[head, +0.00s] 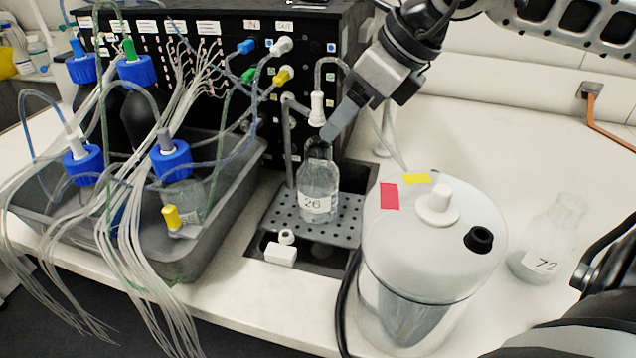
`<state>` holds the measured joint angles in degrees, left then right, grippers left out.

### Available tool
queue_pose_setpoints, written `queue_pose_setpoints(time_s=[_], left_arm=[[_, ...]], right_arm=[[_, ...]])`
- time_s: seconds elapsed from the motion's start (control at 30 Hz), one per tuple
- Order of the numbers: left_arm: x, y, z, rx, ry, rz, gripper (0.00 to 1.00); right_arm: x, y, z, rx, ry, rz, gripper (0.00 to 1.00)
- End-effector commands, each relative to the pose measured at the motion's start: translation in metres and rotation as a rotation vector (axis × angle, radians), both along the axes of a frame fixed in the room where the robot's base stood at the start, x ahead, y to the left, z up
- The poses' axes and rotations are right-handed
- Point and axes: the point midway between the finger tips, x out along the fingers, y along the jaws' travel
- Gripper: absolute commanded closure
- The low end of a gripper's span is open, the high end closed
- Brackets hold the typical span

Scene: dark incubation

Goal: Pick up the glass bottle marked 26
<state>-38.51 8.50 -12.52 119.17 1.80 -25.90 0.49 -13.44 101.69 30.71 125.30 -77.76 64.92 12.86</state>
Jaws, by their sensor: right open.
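The clear glass bottle marked 26 (318,190) stands upright on a perforated grey drip tray (345,228), in front of the black machine. Its white label faces me. My right gripper (329,136) reaches down from the upper right, with its fingertips at the bottle's neck. It is open. One finger overlaps the neck in the picture, and I cannot tell whether it touches the glass. The far finger is mostly hidden. My left gripper is not in view.
A white-lidded metal canister (430,262) stands close right of the tray. A flask marked 72 (546,245) is farther right. A grey bin (200,262) with blue-capped bottles and loose tubing is left. A dispensing nozzle (317,108) hangs above the bottle. The right counter has free room.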

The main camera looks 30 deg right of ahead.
Motion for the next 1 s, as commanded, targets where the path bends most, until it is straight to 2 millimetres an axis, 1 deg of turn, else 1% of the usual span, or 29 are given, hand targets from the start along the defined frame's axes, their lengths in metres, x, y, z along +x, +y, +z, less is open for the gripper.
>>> queue_pose_setpoints(time_s=[0.13, 0.3, 0.43, 0.53, 0.77, 0.87, 0.9, 1.0], left_arm=[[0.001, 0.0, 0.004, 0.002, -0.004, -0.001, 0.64], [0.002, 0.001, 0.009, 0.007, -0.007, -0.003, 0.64], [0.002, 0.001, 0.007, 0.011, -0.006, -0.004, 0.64], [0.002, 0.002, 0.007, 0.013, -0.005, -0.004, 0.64], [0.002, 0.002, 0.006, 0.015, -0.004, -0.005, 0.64], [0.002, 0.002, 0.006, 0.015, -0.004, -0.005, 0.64], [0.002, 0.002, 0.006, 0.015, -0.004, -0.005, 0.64], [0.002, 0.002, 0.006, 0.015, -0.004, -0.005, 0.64]], right_arm=[[0.003, 0.005, -0.009, -0.003, 0.004, 0.002, 0.38], [0.01, 0.015, -0.028, -0.003, 0.006, 0.003, 0.38], [0.018, 0.018, -0.04, -0.002, 0.003, 0.0, 0.38], [0.02, 0.02, -0.044, 0.001, 0.002, 0.0, 0.38], [0.021, 0.02, -0.045, 0.0, -0.001, 0.0, 0.38], [0.021, 0.02, -0.044, 0.0, -0.001, 0.0, 0.63], [0.021, 0.02, -0.044, 0.0, -0.001, 0.0, 0.74], [0.021, 0.02, -0.044, 0.001, -0.001, -0.001, 1.0]])
